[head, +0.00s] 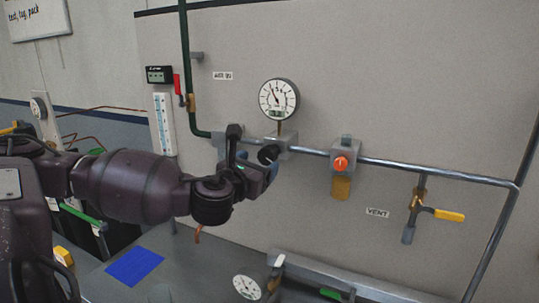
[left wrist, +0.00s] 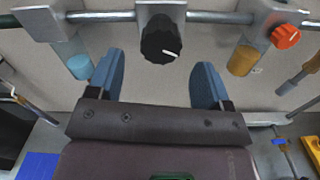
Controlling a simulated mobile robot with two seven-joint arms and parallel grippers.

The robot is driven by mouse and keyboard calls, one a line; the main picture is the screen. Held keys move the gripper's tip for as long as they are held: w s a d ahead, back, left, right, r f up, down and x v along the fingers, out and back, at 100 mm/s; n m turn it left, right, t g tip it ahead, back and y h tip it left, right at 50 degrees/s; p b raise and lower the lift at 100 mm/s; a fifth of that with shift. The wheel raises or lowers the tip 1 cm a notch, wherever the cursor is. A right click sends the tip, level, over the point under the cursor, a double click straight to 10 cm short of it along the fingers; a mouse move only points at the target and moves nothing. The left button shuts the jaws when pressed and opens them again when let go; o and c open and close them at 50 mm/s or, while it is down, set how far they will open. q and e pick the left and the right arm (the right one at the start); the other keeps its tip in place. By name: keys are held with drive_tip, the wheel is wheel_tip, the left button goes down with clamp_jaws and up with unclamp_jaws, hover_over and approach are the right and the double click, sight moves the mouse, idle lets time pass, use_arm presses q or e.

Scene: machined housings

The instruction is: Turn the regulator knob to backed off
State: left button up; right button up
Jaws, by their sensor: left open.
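The black ribbed knob (head: 268,154), which I take for the regulator knob, sits on a grey block on the horizontal pipe, below a round white gauge (head: 278,99). In the left wrist view the knob (left wrist: 161,40) shows a white mark pointing right and slightly down. My left gripper (head: 260,173) is just in front of the knob; it also shows in the left wrist view (left wrist: 161,62). Its blue fingers are open, one toward each side of the knob, with gaps and nothing between them. I see no contact; the exact depth is unclear. My right gripper is not in view.
An orange-red knob (head: 341,164) over a brass body is right along the pipe (head: 400,165). A yellow-handled valve (head: 447,215) is near the VENT label (head: 377,212). A blue cylinder (left wrist: 80,66) hangs left of the knob. A bench (head: 205,268) lies below.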

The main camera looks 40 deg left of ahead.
sight(265, 158)
use_arm(q)
drive_tip(key=p+x, duration=0.1)
drive_tip(key=x, duration=0.4)
drive_tip(key=shift+w, duration=0.2)
drive_tip(key=shift+w+a, duration=0.2)
drive_tip(key=shift+w, duration=0.3)
drive_tip(key=shift+c, duration=0.3)
drive_tip(key=c, duration=0.9)
drive_tip(key=shift+o, duration=0.2)
